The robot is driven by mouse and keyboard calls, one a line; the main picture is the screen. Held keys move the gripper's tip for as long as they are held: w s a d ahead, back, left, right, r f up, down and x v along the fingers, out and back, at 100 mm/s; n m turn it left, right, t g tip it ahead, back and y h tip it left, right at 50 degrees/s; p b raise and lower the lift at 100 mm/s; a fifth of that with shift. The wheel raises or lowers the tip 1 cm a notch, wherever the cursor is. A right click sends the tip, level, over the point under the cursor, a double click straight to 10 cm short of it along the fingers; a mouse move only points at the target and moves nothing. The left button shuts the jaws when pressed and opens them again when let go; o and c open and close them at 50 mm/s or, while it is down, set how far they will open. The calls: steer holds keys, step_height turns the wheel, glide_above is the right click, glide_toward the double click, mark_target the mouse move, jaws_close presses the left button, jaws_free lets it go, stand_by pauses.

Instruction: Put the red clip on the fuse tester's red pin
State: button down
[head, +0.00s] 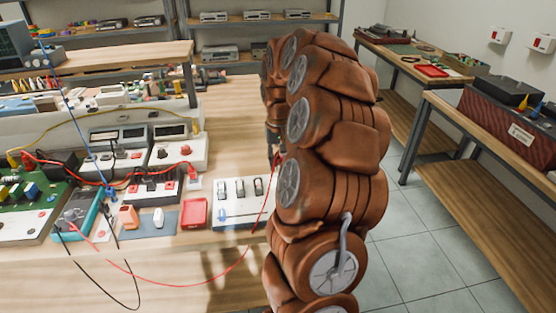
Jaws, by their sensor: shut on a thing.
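My gripper (275,152) is over the bench just left of my brown arm, which hides part of it. It is shut at the upper end of a red lead (248,248), on what looks like the red clip (278,158), a small red bit at its tip. The lead hangs in a loop past the bench's front edge to a teal meter (84,212). A white panel (238,212) with several dark upright parts stands below the gripper, its right side partly behind my arm. I cannot tell for sure which device is the fuse tester, and its red pin is not clear.
White instruments (181,160) with red knobs stand left of the gripper. A red tray (195,212), a blue-grey mat (158,224) and an orange block (129,216) lie near the front edge. A green circuit board (30,190) is far left. Bare wood shows behind the gripper.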

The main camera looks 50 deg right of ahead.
steer(key=shift+f+b, duration=0.5)
steer(key=shift+f, duration=2.1)
steer(key=shift+s+a+b, duration=0.1)
steer(key=shift+b, duration=0.4)
steer(key=shift+f+b, duration=0.45)
steer(key=shift+f, duration=0.4)
stand_by(0.7)
steer(key=c, duration=0.9)
jaws_free()
steer(key=shift+r, duration=0.1)
step_height(320, 180, up, 11)
steer(key=shift+r, duration=0.45)
